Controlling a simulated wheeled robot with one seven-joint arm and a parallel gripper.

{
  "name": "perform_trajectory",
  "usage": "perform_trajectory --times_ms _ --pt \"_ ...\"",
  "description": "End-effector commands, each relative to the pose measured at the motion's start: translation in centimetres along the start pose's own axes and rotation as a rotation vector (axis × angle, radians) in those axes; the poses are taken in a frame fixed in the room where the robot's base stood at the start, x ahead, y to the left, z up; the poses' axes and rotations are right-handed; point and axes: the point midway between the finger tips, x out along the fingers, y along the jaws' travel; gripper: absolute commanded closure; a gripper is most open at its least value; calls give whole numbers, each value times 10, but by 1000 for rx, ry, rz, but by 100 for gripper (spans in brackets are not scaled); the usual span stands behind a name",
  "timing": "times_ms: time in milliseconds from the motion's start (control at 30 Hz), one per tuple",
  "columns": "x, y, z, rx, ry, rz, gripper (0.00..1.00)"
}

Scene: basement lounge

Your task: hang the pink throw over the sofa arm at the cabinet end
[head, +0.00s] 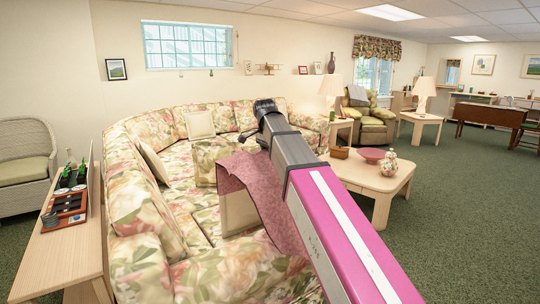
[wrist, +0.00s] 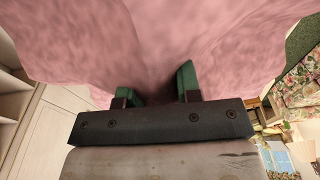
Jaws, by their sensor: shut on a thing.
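The pink throw (head: 262,200) hangs in folds from my gripper, above the seat side of the floral sofa (head: 135,215). In the wrist view the throw (wrist: 150,35) fills the upper part, bunched between the two green fingers of my gripper (wrist: 153,85), which is shut on it. In the head view my arm hides the fingers and part of the throw. The near floral end of the sofa (head: 235,270) is at the bottom, below the throw. I cannot tell whether the throw's lower edge touches it. A pale cabinet (wrist: 45,125) shows at the left in the wrist view.
A wooden console (head: 60,250) with a tray and small bottles stands left behind the sofa. A wicker chair (head: 25,150) is beyond it. A coffee table (head: 375,180) with a pink bowl (head: 372,155) and a jar (head: 390,165) stands right. Green carpet (head: 470,220) is clear at right.

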Motion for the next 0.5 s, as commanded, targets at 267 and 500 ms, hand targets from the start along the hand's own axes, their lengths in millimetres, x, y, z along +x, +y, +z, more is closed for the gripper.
perform_trajectory --times_ms 267,500 --pt "23 1 4 3 0 2 100" --pt "52 1 7 2 -1 1 100"
